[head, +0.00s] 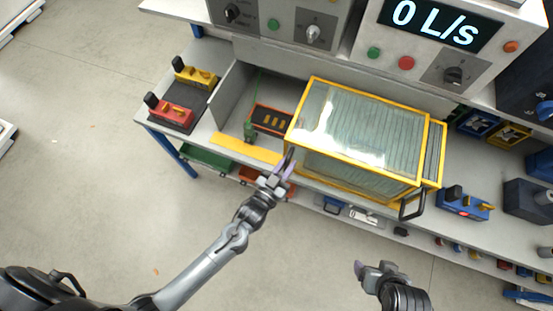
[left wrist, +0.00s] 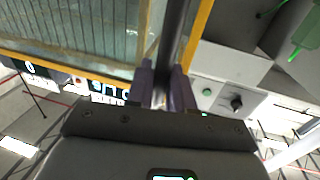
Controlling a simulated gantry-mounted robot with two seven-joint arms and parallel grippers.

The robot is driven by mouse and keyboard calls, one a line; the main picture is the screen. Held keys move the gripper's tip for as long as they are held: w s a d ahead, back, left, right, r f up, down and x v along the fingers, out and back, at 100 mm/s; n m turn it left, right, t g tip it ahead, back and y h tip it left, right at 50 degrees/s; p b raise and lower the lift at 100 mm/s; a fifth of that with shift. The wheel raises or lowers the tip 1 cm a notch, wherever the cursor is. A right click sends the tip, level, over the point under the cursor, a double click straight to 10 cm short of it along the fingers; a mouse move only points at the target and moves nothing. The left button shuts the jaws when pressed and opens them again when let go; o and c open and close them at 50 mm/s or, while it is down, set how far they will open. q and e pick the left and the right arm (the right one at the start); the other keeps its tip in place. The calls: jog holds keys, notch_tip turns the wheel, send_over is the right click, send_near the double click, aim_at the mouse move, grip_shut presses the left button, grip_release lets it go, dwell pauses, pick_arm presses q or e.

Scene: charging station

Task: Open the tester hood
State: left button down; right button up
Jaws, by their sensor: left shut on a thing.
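The tester hood (head: 350,123) is a clear box with a yellow frame on the grey workbench. It has a black handle (head: 413,205) at its right front corner. My left gripper (head: 286,165) is at the hood's left front corner. In the left wrist view, its purple fingers (left wrist: 164,88) are shut on a dark handle bar (left wrist: 172,40) beside the yellow frame. The hood looks down over the tester; a small gap cannot be ruled out. My right gripper (head: 370,268) is in front of the bench, apart from the hood; its finger opening is unclear.
Control panels with knobs and a "0 L/s" display (head: 435,23) stand behind the hood. Red and yellow devices (head: 172,112) are on the bench's left, and a blue device (head: 465,203) is right of the hood. The floor in front is clear.

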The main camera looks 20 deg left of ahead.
pick_arm(q)
jog(key=shift+d+r, duration=0.1)
jog(key=shift+d, duration=0.05)
jog(key=c, duration=1.2)
grip_release()
jog(key=s, duration=0.3)
jog(key=s+a, duration=0.1)
jog(key=s, duration=0.3)
jog(key=s+a, duration=0.1)
jog(key=s, duration=0.2)
jog(key=shift+s+b, duration=0.3)
